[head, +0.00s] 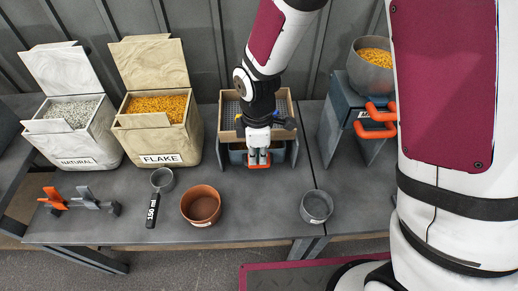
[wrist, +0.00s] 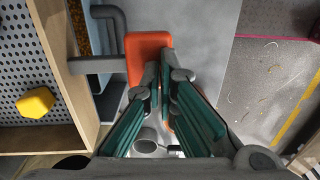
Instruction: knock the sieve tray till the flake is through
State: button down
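The sieve tray (head: 227,133), a wooden frame with a grey perforated plate, stands at the back middle of the bench. An orange block (wrist: 148,48) on a grey bar stands out beside that side. My gripper (wrist: 162,72) has its green fingers drawn together, tips at the orange block; whether they touch it is unclear. Nothing shows between them. In the head view my gripper (head: 258,158) points down at the tray's front and hides part of it.
The flake bin (head: 160,145) and natural bin (head: 75,150) stand open at left. A scoop (head: 162,180), a terracotta pot (head: 201,206) and a grey cup (head: 317,206) sit along the front. At right, a bowl of yellow grains (head: 372,75) tops a machine with orange handles (head: 375,122).

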notch_tip(320, 180, up, 13)
jog(key=s+p, duration=0.1)
jog(key=p, duration=0.1)
jog(key=shift+r, duration=0.1)
dwell(1.4)
jog(key=s+d+r+m+t+p, duration=0.1)
jog(key=s+d+r+m, duration=0.25)
jog(key=d+r, duration=0.25)
jog(key=s+d+r+m+t, duration=0.1)
jog(key=s+d+r+m, duration=0.2)
jog(key=d+r+m, duration=0.3)
jog(key=s+d+r+m+t, duration=0.1)
jog(key=s+d+r+m, duration=0.2)
jog(key=s, duration=0.3)
jog(key=s+d+r+m+t+p, duration=0.1)
jog(key=s+d+r+m, duration=0.2)
jog(key=s+m, duration=0.2)
jog(key=shift+s+r, duration=0.2)
jog(key=shift+s, duration=0.2)
